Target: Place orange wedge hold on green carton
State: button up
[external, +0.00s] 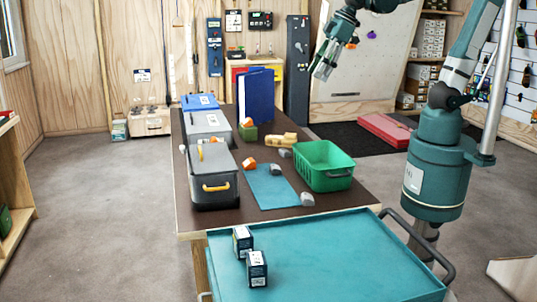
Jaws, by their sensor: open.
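An orange hold (249,167) with a wedge-like shape lies at the left edge of the blue mat, beside the grey case. A second small orange piece (247,122) shows at the top of a small green carton (247,133) near the blue binder. I cannot tell if that piece rests on the carton or stands just behind it. My gripper (322,68) is open and empty, raised high above the far right side of the table, well apart from both orange pieces and the carton.
A green basket (323,174) stands right of the blue mat (272,190). Yellow holds (283,140) and grey holds (306,199) lie nearby. Grey cases (212,180) line the left. A blue binder (256,98) stands behind. Two small boxes (256,268) stand on the teal cart (330,265).

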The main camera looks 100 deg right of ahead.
jog(key=s+a+f+t+y, duration=0.1)
jog(key=s+a+f, duration=0.4)
jog(key=s+a, duration=0.5)
jog(key=shift+s+a+f+t, duration=0.2)
jog(key=shift+s+a+t, duration=0.2)
jog(key=shift+s, duration=0.75)
